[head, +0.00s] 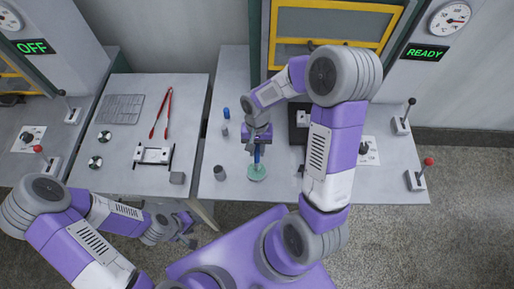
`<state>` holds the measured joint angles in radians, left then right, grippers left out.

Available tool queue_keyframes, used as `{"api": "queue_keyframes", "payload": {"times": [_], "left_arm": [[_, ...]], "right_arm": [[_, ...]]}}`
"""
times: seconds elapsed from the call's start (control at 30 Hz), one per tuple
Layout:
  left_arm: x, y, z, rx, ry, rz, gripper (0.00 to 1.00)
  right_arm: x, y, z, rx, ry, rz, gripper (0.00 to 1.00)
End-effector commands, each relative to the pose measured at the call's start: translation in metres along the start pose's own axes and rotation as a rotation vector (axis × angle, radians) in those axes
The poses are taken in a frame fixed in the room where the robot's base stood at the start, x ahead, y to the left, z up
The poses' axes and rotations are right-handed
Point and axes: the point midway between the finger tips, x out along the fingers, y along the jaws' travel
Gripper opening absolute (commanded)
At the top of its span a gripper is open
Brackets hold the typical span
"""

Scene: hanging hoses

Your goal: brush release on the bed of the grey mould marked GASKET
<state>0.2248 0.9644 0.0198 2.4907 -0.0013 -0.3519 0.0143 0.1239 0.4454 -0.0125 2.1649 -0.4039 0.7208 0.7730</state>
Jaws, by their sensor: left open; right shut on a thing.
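My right gripper (258,143) is shut on a blue-handled tool (257,155), likely the brush, held upright over the right-hand worktop. The tool's lower end is at a small round teal dish (257,173); I cannot tell whether it touches. My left gripper (189,232) is open and empty, low in front of the gap between the tables. A dark block (297,120) is partly hidden behind my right arm. No GASKET marking is readable, so I cannot tell which thing is the grey mould.
A grey cup (219,173) and a small blue-topped item (226,113) stand left of the dish. The left table (118,180) holds red tongs (167,115), a grid plate (120,108) and a white fixture (153,154).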

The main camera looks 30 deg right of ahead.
Motion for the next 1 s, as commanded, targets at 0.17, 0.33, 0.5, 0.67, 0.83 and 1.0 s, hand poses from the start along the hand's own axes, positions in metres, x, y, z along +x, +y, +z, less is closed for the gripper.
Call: {"api": "queue_keyframes", "payload": {"times": [0.17,0.33,0.5,0.67,0.83,1.0], "left_arm": [[0.0,0.0,0.0,0.0,0.0,0.0,0.43],[-0.001,0.0,0.0,0.0,0.0,0.0,0.43],[-0.008,0.003,0.0,0.0,0.0,0.0,0.43],[-0.018,0.007,0.001,0.0,0.0,0.0,0.43],[-0.028,0.01,0.001,0.0,0.0,0.0,0.43],[-0.037,0.014,0.002,0.0,0.0,0.0,0.43]], "right_arm": [[0.002,0.001,0.001,0.0,-0.004,0.002,0.0],[0.001,0.001,0.001,0.0,-0.004,0.002,0.0],[-0.01,0.001,0.003,0.001,-0.003,0.002,0.0],[-0.024,0.001,0.006,0.001,-0.002,0.001,0.0],[-0.037,0.001,0.008,0.001,-0.001,0.001,0.0],[-0.051,0.001,0.011,0.0,-0.001,0.001,0.0]]}}
